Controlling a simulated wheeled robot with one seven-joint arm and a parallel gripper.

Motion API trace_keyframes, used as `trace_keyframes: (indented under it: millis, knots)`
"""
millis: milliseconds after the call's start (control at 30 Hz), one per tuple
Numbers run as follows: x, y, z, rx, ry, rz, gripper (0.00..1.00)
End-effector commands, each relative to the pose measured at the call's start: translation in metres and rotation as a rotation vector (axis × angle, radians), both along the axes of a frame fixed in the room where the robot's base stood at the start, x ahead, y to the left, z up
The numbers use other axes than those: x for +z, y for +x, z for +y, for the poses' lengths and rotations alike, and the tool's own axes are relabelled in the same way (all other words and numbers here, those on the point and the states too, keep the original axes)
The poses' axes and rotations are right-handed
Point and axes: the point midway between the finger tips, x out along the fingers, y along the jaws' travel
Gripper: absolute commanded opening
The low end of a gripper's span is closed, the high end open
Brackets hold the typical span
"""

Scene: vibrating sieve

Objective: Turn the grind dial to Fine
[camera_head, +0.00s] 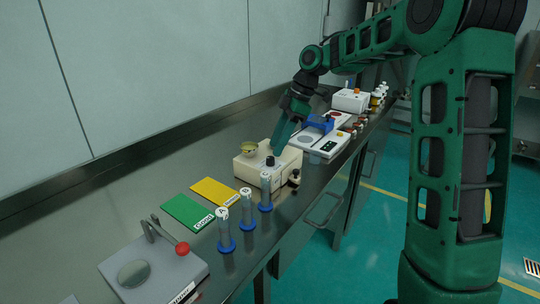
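A cream box-shaped machine (249,172) stands on the steel bench in the head view, with an olive-yellow bowl (249,147) on its left top. A dark upright knob (269,161), apparently the grind dial, is on its top. Its markings and setting are too small to read. My green gripper (277,148) points down just above and behind the knob, at the end of my green arm. I cannot tell whether its fingers touch the knob or how far they are apart.
Green (187,212) and yellow (214,191) mats lie left of the machine, beside several blue-based tubes (247,211). A grey lever device (152,270) with a red ball is nearest. A white scale-like device (319,143) and small jars stand beyond the machine.

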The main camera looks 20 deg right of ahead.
Motion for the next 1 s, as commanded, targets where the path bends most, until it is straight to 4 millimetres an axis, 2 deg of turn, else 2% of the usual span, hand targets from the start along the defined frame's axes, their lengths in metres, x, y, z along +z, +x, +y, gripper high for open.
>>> trace_keyframes:
  millis: [100,300,667,700,833,900,933,1000]
  knots:
    - [-0.018,0.0,0.008,0.0,-0.001,0.002,0.39]
    - [-0.036,0.002,0.015,0.0,-0.001,0.002,0.39]
    - [-0.04,0.002,0.016,-0.001,-0.002,0.0,0.39]
    - [-0.04,0.002,0.016,-0.001,-0.001,0.0,0.34]
    - [-0.04,0.002,0.016,-0.002,-0.001,0.0,0.03]
    - [-0.04,0.002,0.016,-0.001,-0.001,0.001,0.0]
    - [-0.04,0.002,0.023,-0.001,-0.001,0.001,0.0]
    - [-0.04,0.002,0.019,-0.002,-0.001,0.0,0.0]
